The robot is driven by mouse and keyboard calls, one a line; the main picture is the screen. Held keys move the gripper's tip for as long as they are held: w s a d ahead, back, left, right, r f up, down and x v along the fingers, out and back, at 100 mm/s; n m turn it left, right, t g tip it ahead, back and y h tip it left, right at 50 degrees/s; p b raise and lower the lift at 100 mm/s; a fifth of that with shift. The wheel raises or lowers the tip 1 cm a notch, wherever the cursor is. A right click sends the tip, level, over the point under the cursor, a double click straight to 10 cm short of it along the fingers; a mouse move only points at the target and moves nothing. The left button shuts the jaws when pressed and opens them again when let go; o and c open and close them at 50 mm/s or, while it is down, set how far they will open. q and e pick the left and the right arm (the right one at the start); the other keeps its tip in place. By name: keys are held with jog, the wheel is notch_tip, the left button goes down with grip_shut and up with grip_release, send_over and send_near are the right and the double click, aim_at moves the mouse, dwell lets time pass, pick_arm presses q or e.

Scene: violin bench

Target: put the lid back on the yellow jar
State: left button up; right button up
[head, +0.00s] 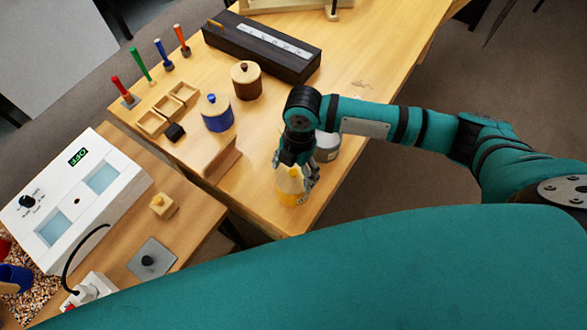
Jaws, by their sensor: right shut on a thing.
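The yellow jar (291,198) stands near the front edge of the wooden bench in the head view. My right gripper (296,172) is directly over it, fingers pointing down. It is shut on a pale tan piece that looks like the lid (289,180), at the top of the jar. The fingers partly cover the lid and the jar's mouth, so I cannot tell whether the lid is seated or just above the rim. My left gripper is not in view.
A blue jar (217,113) and a brown jar (246,80) stand behind, both lidded. A wooden block (215,160) is close left of the yellow jar. A grey round container (327,148) is close right, partly behind my arm. A dark long case (262,47) lies at the back.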

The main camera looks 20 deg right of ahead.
jog(key=shift+p, duration=0.4)
dwell(0.6)
jog(key=shift+f, duration=0.15)
dwell(0.9)
jog(key=shift+p, duration=0.5)
dwell(0.5)
jog(key=o, duration=1)
jog(key=shift+o, duration=0.2)
jog(key=shift+r+p, duration=3.5)
jog(key=shift+p, duration=0.2)
